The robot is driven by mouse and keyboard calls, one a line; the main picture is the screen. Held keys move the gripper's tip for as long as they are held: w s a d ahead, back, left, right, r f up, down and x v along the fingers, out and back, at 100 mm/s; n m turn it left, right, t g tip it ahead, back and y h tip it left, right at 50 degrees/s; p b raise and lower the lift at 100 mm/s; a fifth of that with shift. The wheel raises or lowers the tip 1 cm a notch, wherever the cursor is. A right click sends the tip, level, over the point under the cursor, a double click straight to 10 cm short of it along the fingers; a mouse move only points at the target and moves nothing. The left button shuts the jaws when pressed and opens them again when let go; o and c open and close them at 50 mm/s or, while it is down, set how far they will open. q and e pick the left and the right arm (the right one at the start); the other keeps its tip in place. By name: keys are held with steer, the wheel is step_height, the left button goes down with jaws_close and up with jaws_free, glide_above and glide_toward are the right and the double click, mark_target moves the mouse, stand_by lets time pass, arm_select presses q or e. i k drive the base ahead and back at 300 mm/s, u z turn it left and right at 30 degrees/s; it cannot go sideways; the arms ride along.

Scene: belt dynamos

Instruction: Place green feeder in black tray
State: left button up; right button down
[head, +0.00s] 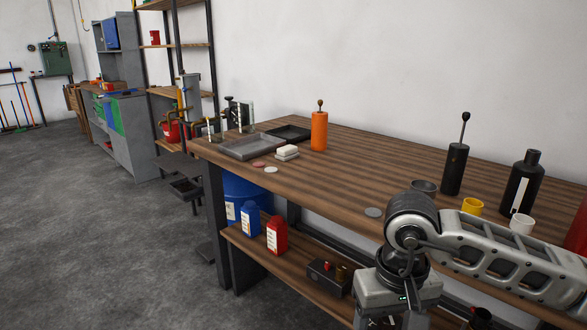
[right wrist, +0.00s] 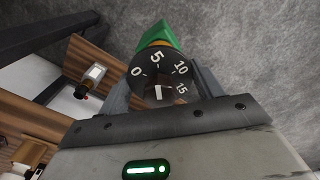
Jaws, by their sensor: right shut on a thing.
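My right gripper (right wrist: 162,86) is shut on the green feeder (right wrist: 158,40) in the right wrist view. The feeder has a green body and a black dial face with white numbers, which sits between the two fingers. In the head view my right arm comes in from the right, and its gripper (head: 392,318) points down at the bottom edge, in front of the workbench. The feeder cannot be made out there. The black tray (head: 288,134) lies at the far left end of the bench, behind a larger grey tray (head: 243,150). My left gripper is not in view.
The wooden bench top (head: 340,165) is clear in the middle. An orange bottle (head: 319,131) and white blocks (head: 287,153) stand near the trays.

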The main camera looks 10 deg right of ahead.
mark_target(290, 134)
steer(key=u, duration=0.55)
steer(key=i, duration=0.45)
steer(key=u, duration=0.65)
steer(key=i, duration=1.15)
steer(key=z, duration=0.8)
